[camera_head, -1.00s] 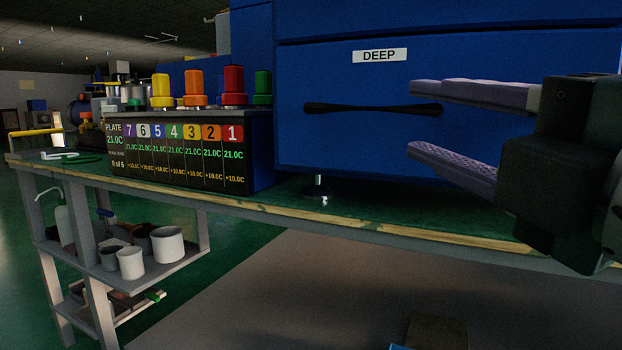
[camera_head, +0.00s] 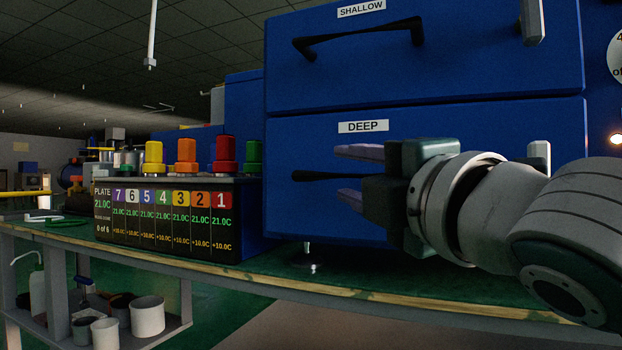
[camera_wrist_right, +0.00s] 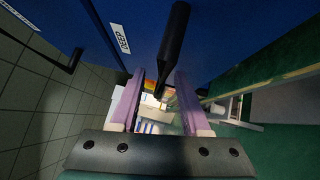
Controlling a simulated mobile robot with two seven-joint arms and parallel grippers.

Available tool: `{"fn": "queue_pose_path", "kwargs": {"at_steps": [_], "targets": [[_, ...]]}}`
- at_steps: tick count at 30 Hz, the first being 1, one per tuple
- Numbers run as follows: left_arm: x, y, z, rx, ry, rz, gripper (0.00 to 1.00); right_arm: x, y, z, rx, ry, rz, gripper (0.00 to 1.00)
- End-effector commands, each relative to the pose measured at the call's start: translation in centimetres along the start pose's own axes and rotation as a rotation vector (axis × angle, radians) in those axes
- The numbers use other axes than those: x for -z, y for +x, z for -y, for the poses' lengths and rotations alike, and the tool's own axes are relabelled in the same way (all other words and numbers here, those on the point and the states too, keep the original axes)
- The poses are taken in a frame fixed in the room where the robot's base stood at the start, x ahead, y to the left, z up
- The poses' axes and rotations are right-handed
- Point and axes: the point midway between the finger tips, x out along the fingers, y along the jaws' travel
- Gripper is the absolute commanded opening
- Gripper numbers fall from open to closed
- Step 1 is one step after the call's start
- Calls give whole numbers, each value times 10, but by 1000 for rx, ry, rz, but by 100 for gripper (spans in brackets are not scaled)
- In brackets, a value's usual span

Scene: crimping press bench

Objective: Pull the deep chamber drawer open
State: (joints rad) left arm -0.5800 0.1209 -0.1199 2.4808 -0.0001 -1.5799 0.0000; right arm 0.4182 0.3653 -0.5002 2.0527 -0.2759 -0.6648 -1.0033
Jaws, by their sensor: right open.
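The blue deep drawer (camera_head: 290,150) carries a white DEEP label (camera_head: 363,127) and sits below the shallow drawer (camera_head: 470,75). Its front looks flush with the cabinet. Its dark bar handle (camera_head: 318,176) runs across the front, its right part hidden behind my gripper. My right gripper (camera_head: 350,173) is open at the handle, one pale purple finger above it and one below. In the right wrist view the handle (camera_wrist_right: 172,45) extends between the two open fingers (camera_wrist_right: 154,98); I cannot tell whether they touch it. My left gripper is not in view.
A plate controller with numbered coloured tiles (camera_head: 165,215) and coloured knobs stands left of the drawers. The shallow drawer's handle (camera_head: 358,38) sticks out above. The bench edge (camera_head: 330,288) runs along the front, with cups (camera_head: 147,315) on a lower shelf.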

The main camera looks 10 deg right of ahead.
Motion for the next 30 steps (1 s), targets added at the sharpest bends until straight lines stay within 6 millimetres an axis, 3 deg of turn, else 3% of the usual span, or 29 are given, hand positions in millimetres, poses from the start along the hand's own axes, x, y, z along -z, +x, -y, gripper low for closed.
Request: {"fn": "queue_pose_path", "kwargs": {"at_steps": [5, 18, 30], "targets": [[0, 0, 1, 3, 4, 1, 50, 0, 0, 0, 0, 0, 0, 46], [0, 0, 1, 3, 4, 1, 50, 0, 0, 0, 0, 0, 0, 0], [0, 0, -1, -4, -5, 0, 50, 0, 0, 0, 1, 0, 0, 0]]}}
